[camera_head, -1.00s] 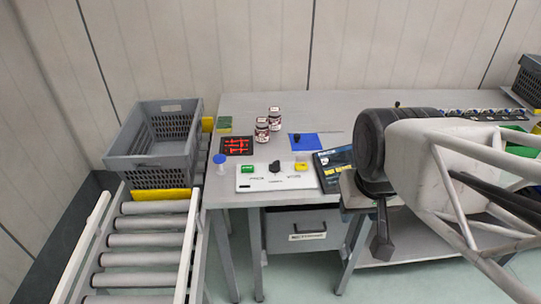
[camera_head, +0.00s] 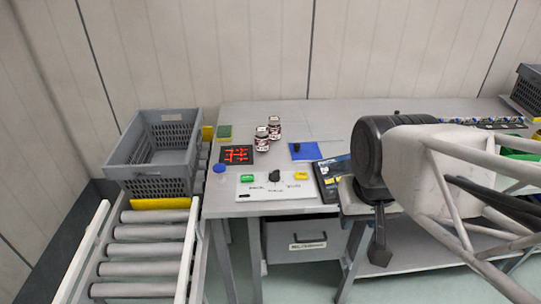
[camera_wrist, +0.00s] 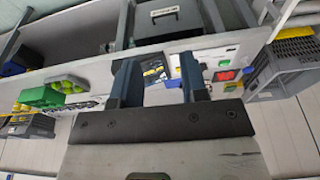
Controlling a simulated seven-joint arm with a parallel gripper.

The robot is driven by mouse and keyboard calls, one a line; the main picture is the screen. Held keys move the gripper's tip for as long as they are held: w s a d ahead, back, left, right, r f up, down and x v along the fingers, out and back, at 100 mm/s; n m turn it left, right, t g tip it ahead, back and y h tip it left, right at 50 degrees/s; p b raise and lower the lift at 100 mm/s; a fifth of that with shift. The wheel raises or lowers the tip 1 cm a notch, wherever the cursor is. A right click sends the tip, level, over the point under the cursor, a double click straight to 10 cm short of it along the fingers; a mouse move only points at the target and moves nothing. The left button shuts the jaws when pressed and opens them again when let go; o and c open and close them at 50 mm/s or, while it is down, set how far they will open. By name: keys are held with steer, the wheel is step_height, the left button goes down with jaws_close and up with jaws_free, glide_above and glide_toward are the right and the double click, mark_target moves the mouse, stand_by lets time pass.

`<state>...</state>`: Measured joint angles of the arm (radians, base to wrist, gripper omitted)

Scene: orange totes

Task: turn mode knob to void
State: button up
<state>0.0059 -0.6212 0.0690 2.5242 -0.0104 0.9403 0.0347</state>
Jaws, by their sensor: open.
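The black mode knob (camera_head: 274,176) stands on a white control panel (camera_head: 262,194) at the table's front edge, between a green button (camera_head: 247,179) and a yellow button (camera_head: 301,176). Small labels are printed on the panel, too small to read surely. In the head view my gripper (camera_head: 377,250) hangs to the right of the panel, apart from it. In the wrist view my gripper (camera_wrist: 160,82) shows two dark fingers spread apart with nothing between them. The panel also shows there (camera_wrist: 213,54), partly hidden by the right finger; I cannot make out the knob's pointing direction.
Dark box (camera_head: 330,178) lies right of the panel. Behind are two jars (camera_head: 268,135), a blue mat (camera_head: 304,151) and a red-marked black display (camera_head: 238,154). A blue-capped item (camera_head: 220,168) stands left. A grey crate (camera_head: 150,170) sits on the roller conveyor (camera_head: 145,250). A drawer (camera_head: 305,243) is below.

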steer(key=w+a+m, duration=0.2)
steer(key=w+m, duration=0.1)
steer(key=w, duration=0.8)
steer(key=m+g, duration=0.3)
steer(key=m, duration=0.5)
glide_above(275, 171)
steer(key=f, duration=1.5)
steer(key=shift+s+d, duration=0.2)
steer(key=shift+s, duration=0.1)
steer(key=shift+w+a+f+m, duration=0.15)
steer(key=shift+w+f+m, duration=0.1)
steer(key=shift+w+m, duration=0.1)
steer(key=shift+f, duration=3.9)
